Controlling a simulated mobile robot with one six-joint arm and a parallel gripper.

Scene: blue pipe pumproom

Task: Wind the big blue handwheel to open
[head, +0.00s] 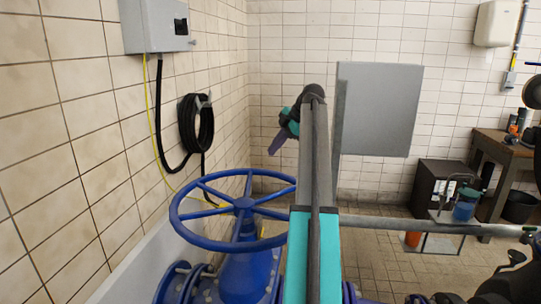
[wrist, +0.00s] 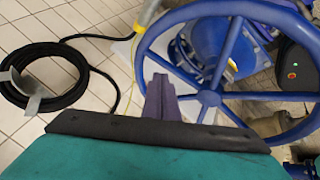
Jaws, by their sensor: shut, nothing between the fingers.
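The big blue handwheel (head: 245,205) lies flat on top of a blue valve body (head: 243,275), left of centre in the head view. Its rim, hub and spokes show. In the wrist view the wheel (wrist: 235,100) fills the right half, with the blue pipework below it. My gripper (head: 273,150) is above and beyond the wheel in the head view, at the end of my arm. In the wrist view my gripper (wrist: 160,82) is shut and empty, with its fingers together beside the rim's left part. I cannot tell whether they touch it.
A coiled black hose (head: 196,122) hangs on the left tiled wall below a grey box (head: 158,25). A grey panel (head: 380,110) stands behind my arm. Tiled floor lies between.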

